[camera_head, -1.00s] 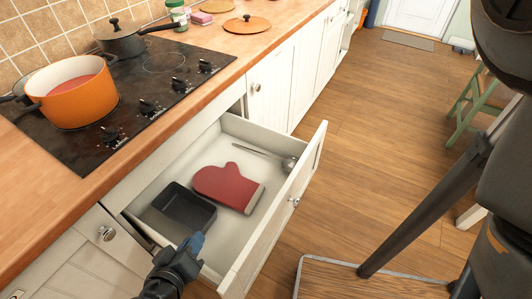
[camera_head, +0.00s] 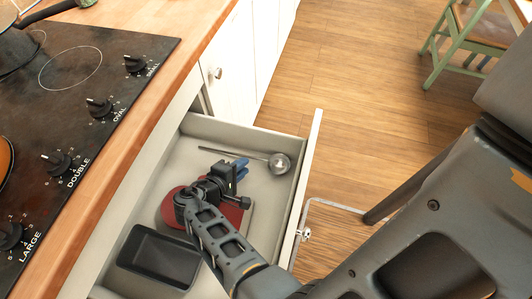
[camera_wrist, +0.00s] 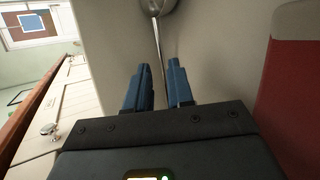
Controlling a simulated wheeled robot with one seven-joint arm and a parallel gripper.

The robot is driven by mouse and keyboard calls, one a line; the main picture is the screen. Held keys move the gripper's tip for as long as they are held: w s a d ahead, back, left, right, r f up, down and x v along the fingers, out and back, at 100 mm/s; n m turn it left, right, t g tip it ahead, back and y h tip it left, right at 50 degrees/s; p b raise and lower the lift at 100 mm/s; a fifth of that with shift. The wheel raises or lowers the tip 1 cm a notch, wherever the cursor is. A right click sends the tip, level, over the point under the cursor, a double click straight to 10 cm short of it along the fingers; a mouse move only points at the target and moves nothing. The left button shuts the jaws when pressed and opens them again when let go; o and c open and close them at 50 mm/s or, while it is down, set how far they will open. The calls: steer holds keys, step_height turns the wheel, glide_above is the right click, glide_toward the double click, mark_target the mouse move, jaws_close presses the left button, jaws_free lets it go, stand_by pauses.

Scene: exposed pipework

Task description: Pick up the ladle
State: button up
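The metal ladle lies in the open drawer (camera_head: 206,128), near its far end. Its round bowl (camera_head: 279,164) is by the drawer front and its thin handle (camera_head: 222,152) runs to the left. My gripper (camera_head: 240,165) is over the drawer, close to the ladle on its near side. In the wrist view, the blue fingers of my gripper (camera_wrist: 160,80) are apart with nothing held between them. The ladle's handle (camera_wrist: 158,40) shows beyond the gap between the fingers, with part of the bowl (camera_wrist: 158,6) at the top edge.
A red oven mitt (camera_head: 174,208) lies in the drawer, partly hidden under my arm; it also shows in the wrist view (camera_wrist: 292,95). A black tray (camera_head: 160,256) sits nearer. The stove (camera_head: 80,85) and wooden counter edge (camera_head: 150,110) are at left. Open floor lies right.

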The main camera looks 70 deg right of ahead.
mark_target(253, 166)
steer(key=shift+s+p+x, duration=0.2)
steer(key=shift+p+x, duration=0.3)
steer(key=shift+x, duration=2.7)
steer(key=shift+a, duration=0.1)
steer(key=shift+c, duration=0.3)
jaws_close()
steer(key=shift+r, duration=0.1)
